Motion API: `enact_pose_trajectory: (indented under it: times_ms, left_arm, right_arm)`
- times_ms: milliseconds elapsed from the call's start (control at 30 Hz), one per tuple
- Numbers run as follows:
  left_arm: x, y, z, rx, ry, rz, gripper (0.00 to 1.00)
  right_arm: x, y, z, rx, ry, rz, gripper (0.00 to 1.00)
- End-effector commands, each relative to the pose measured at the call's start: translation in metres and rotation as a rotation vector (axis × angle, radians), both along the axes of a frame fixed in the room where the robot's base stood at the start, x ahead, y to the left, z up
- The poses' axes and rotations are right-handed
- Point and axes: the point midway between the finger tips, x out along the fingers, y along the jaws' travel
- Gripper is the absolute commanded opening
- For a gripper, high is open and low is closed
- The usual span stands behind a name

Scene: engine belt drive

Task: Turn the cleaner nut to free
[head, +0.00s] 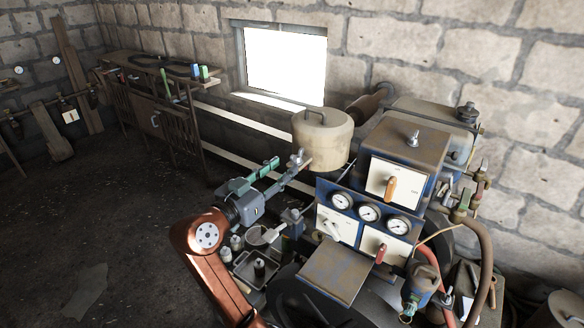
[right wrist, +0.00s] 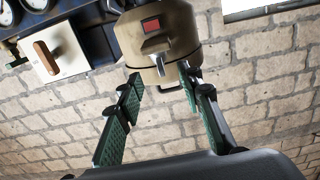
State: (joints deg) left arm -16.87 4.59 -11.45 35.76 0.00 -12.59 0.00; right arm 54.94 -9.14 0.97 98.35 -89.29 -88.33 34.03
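The air cleaner (head: 322,140) is a tan canister with a wire handle on top, beside the blue engine panel. It also shows in the right wrist view (right wrist: 185,30) with a red label. A small dark knob (right wrist: 160,64), which looks like the cleaner nut, sits near its rim in that view. My right gripper (head: 290,163) is just to the left of the canister in the head view. Its green-padded fingers are spread in the right wrist view (right wrist: 159,75), with the knob between the tip directions. I see no contact; the depth gap is unclear. My left gripper is not in view.
The panel has three gauges (head: 369,213) and an orange lever (head: 391,187), close to the right of the cleaner. A tray of small parts (head: 257,268) lies below my right arm. A workbench (head: 150,75) stands at the back left. The floor at left is clear.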

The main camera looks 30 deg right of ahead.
Motion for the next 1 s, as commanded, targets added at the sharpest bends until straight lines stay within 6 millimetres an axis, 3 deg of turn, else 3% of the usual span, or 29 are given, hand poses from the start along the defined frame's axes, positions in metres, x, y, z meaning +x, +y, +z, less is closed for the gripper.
enact_pose_trajectory:
  times_ms: [167,533,1000]
  left_arm:
    - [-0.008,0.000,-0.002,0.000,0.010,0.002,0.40]
    - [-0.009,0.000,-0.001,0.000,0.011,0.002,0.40]
    - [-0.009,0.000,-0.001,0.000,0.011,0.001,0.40]
  right_arm:
    - [0.005,-0.012,-0.003,-0.001,0.001,-0.001,0.34]
    - [0.027,-0.060,-0.002,-0.002,0.001,0.001,0.34]
    - [0.032,-0.070,-0.003,-0.001,0.002,0.005,0.31]
